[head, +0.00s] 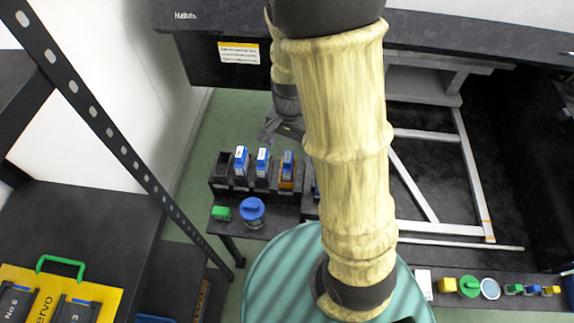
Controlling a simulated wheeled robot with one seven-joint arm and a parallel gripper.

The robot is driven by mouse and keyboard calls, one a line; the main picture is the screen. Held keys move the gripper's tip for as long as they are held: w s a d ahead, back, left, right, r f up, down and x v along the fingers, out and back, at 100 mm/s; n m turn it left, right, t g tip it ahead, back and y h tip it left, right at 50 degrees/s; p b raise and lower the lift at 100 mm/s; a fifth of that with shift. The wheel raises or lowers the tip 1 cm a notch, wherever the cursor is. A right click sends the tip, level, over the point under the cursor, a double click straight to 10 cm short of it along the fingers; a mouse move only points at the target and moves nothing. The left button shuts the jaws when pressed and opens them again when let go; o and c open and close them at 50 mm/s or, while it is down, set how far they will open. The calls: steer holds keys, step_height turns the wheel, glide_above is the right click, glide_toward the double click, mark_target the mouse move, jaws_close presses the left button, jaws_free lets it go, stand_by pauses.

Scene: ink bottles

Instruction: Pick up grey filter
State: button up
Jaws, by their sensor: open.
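My gripper (277,131) is partly in view beyond my arm, above the back of a black rack of bottles. It is open, and I see nothing between its fingers. I cannot pick out a grey filter for certain. A pale round disc with a bluish rim (490,289) lies on the dark shelf at the lower right, far from my gripper, and I cannot tell whether it is the filter. My arm hides the middle of the scene, including part of the rack area.
The black rack (220,180) holds blue-topped bottles (241,160). A green item (221,212) and a blue round container (252,211) stand in front. A green round item (469,286) and small coloured pieces line the right shelf. A perforated black post (125,152) rises at left.

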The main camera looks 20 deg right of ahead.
mark_target(290, 165)
steer(key=w+a+f+m+g+h+p, duration=0.1)
steer(key=w+a+f+m+h, duration=0.3)
steer(key=w+m, duration=0.5)
steer(key=m+p, duration=0.1)
steer(key=m, duration=0.3)
steer(key=shift+w+a+m, duration=0.15)
steer(key=shift+w+m, duration=0.1)
steer(key=shift+m, duration=0.15)
steer(key=p+x, duration=0.2)
steer(key=x, duration=1)
steer(key=shift+s+a+f, duration=0.1)
steer(key=shift+s, duration=0.1)
steer(key=shift+p+x, duration=0.95)
steer(key=shift+x, duration=1.6)
steer(key=shift+s, duration=0.15)
steer(key=shift+c, duration=0.2)
